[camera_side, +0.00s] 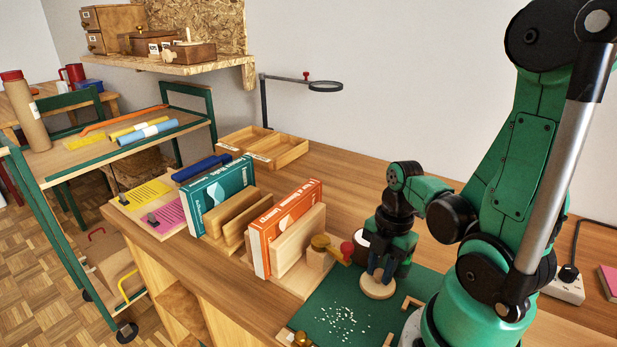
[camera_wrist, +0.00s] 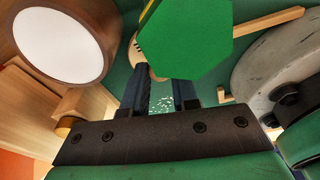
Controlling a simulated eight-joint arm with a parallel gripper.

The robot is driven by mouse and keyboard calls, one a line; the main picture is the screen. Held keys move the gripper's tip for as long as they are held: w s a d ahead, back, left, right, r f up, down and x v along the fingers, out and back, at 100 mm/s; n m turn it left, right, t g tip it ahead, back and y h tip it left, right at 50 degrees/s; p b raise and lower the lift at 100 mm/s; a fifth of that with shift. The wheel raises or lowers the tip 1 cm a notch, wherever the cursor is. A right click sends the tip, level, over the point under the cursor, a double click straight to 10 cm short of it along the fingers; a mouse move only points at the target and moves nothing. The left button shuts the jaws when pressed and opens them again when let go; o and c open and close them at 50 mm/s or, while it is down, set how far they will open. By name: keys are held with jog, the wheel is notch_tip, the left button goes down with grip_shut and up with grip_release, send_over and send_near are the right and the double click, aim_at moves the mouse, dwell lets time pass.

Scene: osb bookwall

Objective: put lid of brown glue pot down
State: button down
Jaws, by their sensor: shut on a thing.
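The lid, a pale round wooden disc (camera_side: 377,289), is under my gripper (camera_side: 380,272) in the side view. My gripper points down and is shut on the lid's upper part, which the fingers mostly hide. The lid is low at the green mat; I cannot tell whether it touches. The brown glue pot (camera_side: 361,245) stands uncovered behind my gripper, partly hidden. In the wrist view the pot (camera_wrist: 106,30) shows at the left with its white filling. There my fingers (camera_wrist: 162,92) reach forward, and a green hexagonal shape hides most of what they hold.
White bits (camera_side: 342,320) lie on the green mat (camera_side: 418,283). A wooden holder with a brass knob and red ball (camera_side: 346,248) stands left of the pot. An orange book (camera_side: 284,228) and a teal book (camera_side: 219,196) stand further left. A green hexagonal thing (camera_wrist: 187,40) is close in the wrist view.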

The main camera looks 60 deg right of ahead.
jog(key=shift+r, duration=0.2)
notch_tip(320, 180, up, 18)
jog(key=w+a+f+m+t+h, duration=0.1)
jog(key=w+a+m, duration=0.3)
jog(key=w+m, duration=0.5)
jog(key=w+a+f+m, duration=0.1)
jog(key=w+a+m, duration=0.3)
jog(key=w+m, duration=0.45)
notch_tip(320, 180, up, 4)
jog(key=n+y, duration=0.1)
jog(key=n, duration=1.6)
send_over(380, 271)
jog(key=shift+n+g, duration=0.25)
jog(key=shift+g, duration=0.25)
notch_tip(380, 271, down, 20)
jog(key=shift+r, duration=0.2)
